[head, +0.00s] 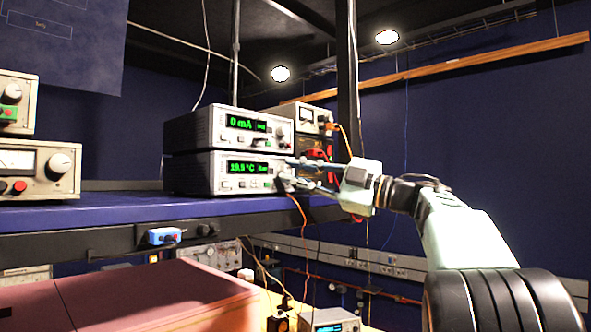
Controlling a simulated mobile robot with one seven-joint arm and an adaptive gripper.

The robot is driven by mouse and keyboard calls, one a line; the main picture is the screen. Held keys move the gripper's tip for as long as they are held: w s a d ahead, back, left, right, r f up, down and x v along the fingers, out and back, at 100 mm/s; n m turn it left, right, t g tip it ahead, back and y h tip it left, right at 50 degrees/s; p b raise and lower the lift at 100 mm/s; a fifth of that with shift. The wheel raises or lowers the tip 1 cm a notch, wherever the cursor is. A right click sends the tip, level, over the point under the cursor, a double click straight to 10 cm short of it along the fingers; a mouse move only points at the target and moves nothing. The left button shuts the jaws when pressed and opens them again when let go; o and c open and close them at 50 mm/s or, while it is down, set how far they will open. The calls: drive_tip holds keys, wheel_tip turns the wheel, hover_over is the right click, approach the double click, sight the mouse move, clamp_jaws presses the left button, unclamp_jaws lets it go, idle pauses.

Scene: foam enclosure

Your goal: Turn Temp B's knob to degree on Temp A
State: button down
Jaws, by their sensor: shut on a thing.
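A grey bench unit (218,183) with a green display (248,168) reading about 19.5 °C sits at the shelf's right end. No Temp A or Temp B label is legible. My gripper (287,176) reaches in from the right, at the right end of this unit's front panel. It is shut on the unit's knob, which the fingers mostly hide. The knob's angle and pointer cannot be made out.
A similar unit (236,126) reading 0 mA is stacked on top, its knob just above my gripper. More instruments (313,119) stand close behind to the right. The dark shelf edge (100,240) runs below, and an orange cable hangs under my gripper.

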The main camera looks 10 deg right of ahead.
drive_tip(key=shift+n+g, duration=0.3)
drive_tip(key=shift+n, duration=0.3)
drive_tip(key=c, duration=1.8)
unclamp_jaws()
drive_tip(key=v, duration=1.2)
drive_tip(key=shift+r, duration=0.15)
